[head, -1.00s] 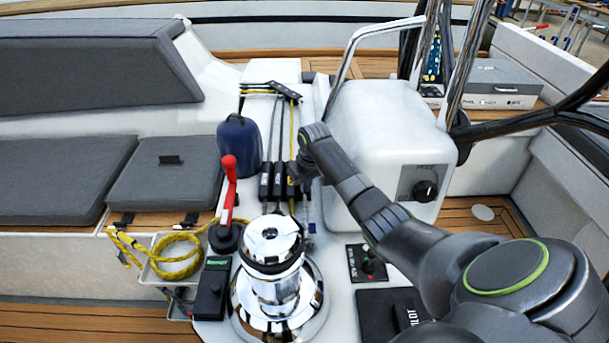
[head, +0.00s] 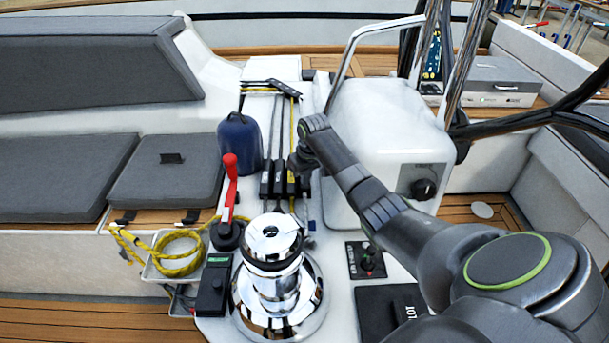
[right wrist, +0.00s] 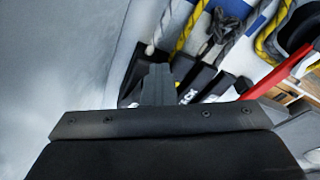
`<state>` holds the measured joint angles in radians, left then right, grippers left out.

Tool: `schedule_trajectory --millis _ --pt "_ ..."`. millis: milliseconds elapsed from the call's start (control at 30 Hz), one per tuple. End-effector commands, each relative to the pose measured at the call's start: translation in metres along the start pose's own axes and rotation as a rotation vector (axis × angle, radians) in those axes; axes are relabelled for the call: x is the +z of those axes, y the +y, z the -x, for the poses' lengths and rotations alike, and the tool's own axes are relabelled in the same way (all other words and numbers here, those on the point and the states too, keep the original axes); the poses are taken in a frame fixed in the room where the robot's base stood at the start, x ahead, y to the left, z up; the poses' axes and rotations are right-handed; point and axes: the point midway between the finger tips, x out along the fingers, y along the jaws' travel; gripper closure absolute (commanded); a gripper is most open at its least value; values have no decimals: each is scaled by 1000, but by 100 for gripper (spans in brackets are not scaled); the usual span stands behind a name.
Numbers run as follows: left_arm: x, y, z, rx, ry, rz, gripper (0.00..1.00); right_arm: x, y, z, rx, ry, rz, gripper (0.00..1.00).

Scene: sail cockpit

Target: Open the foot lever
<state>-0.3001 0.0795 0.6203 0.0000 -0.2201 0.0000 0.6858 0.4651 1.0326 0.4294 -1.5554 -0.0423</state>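Black rope-clutch levers stand side by side on the white console, left (head: 266,180), middle (head: 279,180) and right (head: 292,182). Their labels are too small to read, so I cannot tell which is the foot lever. My right gripper (head: 301,162) is just above and behind the right-hand clutch. In the right wrist view its fingers (right wrist: 157,85) are together as one dark block. The black clutches (right wrist: 205,85) lie just beyond and to the right of them. Whether the fingers touch a lever is hidden. My left gripper is not in view.
A chrome winch (head: 273,262) stands in front of the clutches, with a red-handled lever (head: 230,185) to its left. A dark blue capped object (head: 239,142) is left of the clutches. The white pedestal box (head: 385,130) is close on the right.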

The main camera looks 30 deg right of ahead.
Motion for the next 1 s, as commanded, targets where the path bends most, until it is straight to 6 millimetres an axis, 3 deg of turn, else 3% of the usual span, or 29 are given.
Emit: schedule_trajectory --millis 300,700,1000 --pt "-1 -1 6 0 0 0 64 -14 8 12 8 11 -2 100" --pt "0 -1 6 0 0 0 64 -14 9 12 7 8 -2 100" --pt "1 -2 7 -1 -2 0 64 -26 14 21 6 7 -2 100"
